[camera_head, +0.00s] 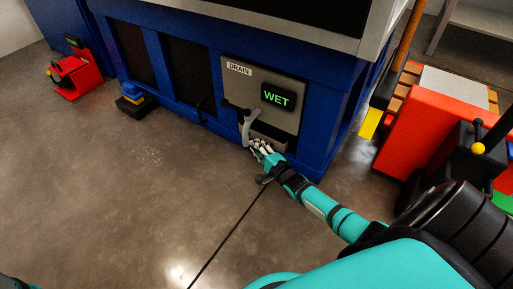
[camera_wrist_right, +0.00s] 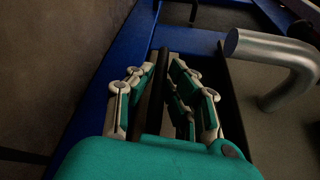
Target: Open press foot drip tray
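The drip tray (camera_head: 270,137) is a grey-fronted box low in the grey drain panel (camera_head: 287,118) of the blue machine, under the WET display. My right gripper (camera_head: 262,149) is at the tray's lower left, just below the bent drain pipe (camera_head: 246,127). In the right wrist view my right gripper (camera_wrist_right: 168,68) has its fingers apart on either side of a dark upright bar (camera_wrist_right: 152,88). The bar is close to the left finger, and a gap shows to the right finger. I cannot tell whether they touch.
The thick grey pipe also shows close by on the right of the wrist view (camera_wrist_right: 275,48). A black lever (camera_head: 234,106) sits above the tray. A red cart (camera_head: 425,125) stands at the right. The floor (camera_head: 150,190) in front is clear.

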